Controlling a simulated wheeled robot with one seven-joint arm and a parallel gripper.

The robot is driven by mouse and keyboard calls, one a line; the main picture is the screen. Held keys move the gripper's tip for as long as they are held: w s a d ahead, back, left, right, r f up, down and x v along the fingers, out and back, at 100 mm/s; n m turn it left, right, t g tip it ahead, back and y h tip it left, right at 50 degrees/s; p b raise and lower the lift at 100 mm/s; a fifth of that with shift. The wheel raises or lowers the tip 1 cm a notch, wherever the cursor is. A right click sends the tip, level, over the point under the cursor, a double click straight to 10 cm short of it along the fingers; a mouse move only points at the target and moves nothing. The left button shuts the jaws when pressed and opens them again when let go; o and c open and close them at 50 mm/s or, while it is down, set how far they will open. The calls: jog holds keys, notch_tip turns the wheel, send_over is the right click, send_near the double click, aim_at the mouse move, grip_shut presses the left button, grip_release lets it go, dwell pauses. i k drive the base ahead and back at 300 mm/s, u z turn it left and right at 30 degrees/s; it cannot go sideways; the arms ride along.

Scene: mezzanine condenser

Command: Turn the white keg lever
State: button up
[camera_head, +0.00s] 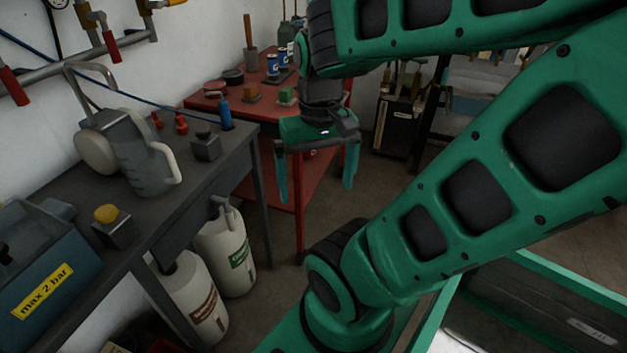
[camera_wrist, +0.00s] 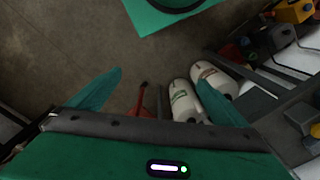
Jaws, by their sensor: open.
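Two white containers stand on the floor under the dark bench: one with a green label (camera_head: 232,257) and one with a reddish label (camera_head: 190,297). A pale handle-like part (camera_head: 222,204) shows at the top of the green-labelled one; I cannot tell whether it is the keg lever. In the wrist view the green-labelled container (camera_wrist: 183,100) and reddish-labelled container (camera_wrist: 213,76) appear beside the right finger, which partly overlaps them. My gripper (camera_head: 317,170) is open and empty, pointing down, right of the bench and apart from the containers. Its fingers also show in the wrist view (camera_wrist: 160,80).
The dark bench (camera_head: 75,185) holds a clear jug (camera_head: 147,160), a blue-grey box (camera_head: 35,250) and small knobbed blocks. A red table (camera_head: 250,108) with tools stands behind my gripper. Red-handled valves (camera_head: 110,45) hang on the wall pipe. Floor (camera_head: 335,210) below my gripper is clear.

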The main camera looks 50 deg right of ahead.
aim_at(225, 202)
jog(key=z, duration=0.75)
jog(key=k, duration=1.35)
jog(key=u, duration=0.7)
jog(key=i, duration=1)
